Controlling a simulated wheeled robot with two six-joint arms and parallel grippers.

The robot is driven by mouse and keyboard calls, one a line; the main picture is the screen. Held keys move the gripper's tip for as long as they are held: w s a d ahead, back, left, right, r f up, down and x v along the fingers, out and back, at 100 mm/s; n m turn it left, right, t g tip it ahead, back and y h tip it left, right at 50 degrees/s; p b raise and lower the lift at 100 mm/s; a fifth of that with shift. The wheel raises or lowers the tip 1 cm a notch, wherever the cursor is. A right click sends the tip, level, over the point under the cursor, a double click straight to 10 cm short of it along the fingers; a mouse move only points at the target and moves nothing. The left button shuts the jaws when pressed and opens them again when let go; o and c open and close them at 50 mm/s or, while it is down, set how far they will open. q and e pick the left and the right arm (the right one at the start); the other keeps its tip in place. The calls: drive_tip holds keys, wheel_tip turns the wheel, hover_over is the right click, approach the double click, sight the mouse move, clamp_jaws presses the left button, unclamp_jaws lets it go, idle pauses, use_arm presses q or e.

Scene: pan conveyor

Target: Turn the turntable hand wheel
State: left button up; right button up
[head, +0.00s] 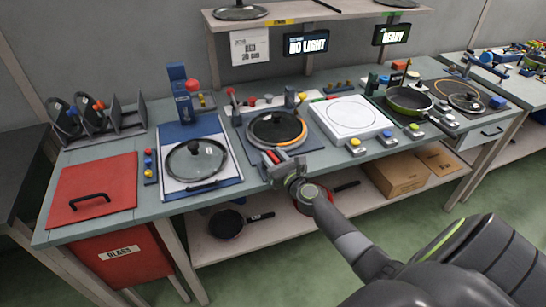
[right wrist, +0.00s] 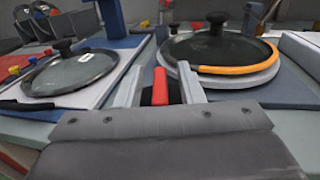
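The turntable (head: 249,136) is a round plate on a dark blue base at the middle of the bench, carrying a glass lid with an orange rim; it also shows in the right wrist view (right wrist: 277,77). My right gripper (head: 272,160) is at the bench's front edge, just in front of the turntable. A red upright handle (right wrist: 160,87) stands between its two fingers, with gaps on both sides. The gripper is open. The handle looks like part of the hand wheel; the rest of the wheel is hidden by the gripper. My left gripper is not in view.
The lower shelf holds pans and cardboard boxes (head: 396,175).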

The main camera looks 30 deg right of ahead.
drive_tip(key=shift+w, duration=0.1)
drive_tip(key=shift+c, duration=0.4)
clamp_jaws()
